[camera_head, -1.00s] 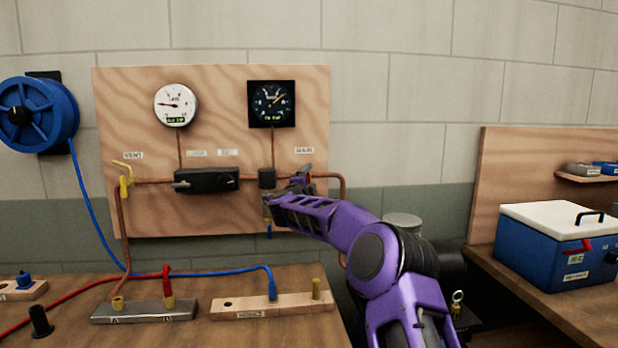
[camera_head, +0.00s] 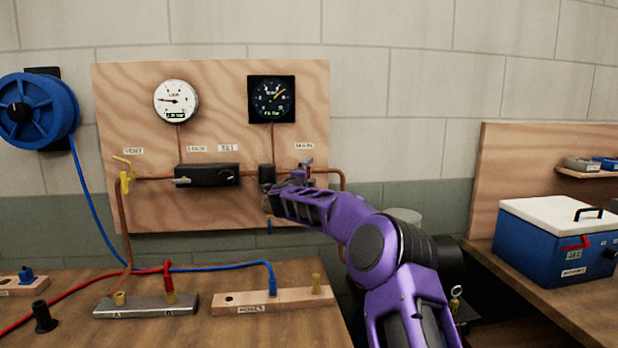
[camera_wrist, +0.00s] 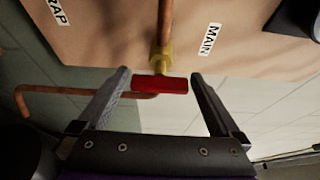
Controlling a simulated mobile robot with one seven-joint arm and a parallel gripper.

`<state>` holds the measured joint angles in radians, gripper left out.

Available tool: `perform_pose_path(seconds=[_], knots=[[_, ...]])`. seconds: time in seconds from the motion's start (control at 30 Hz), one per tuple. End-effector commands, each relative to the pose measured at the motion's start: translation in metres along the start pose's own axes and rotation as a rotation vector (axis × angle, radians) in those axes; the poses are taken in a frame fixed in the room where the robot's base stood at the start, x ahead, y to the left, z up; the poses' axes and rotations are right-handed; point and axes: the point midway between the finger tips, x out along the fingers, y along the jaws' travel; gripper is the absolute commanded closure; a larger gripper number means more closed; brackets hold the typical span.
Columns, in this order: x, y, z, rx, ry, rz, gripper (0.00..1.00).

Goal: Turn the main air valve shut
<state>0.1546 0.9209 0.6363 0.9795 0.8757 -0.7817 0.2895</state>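The main air valve shows in the wrist view as a red bar handle (camera_wrist: 160,85) on a brass body (camera_wrist: 161,60), at the copper pipe beside the MAIN label (camera_wrist: 209,39). In the wrist view my gripper (camera_wrist: 160,76) is open, with one finger on each side of the handle. Gaps show between the handle's ends and both fingers. The handle lies crosswise to the pipe running up the picture. In the head view my gripper (camera_head: 285,190) is at the right part of the wooden board, below the MAIN label (camera_head: 304,146), and largely hides the valve.
The board (camera_head: 220,100) also carries two gauges, a black regulator box (camera_head: 207,175) and a yellow VENT valve (camera_head: 125,182). Below is a bench (camera_head: 190,335) with fittings and red and blue hoses. A blue box (camera_head: 555,240) stands at the right.

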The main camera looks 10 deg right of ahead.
Motion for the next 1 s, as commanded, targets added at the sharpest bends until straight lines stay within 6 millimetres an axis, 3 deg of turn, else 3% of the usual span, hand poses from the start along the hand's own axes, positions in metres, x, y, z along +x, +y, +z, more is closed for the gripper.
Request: perform_pose_path(seconds=[0.27,0.47,1.0], knots=[[-0.002,0.0,0.0,-0.002,0.001,0.0,0.0],[-0.019,0.0,0.0,-0.004,-0.001,-0.001,0.0],[-0.12,-0.001,0.0,-0.004,-0.001,-0.003,0.0]])
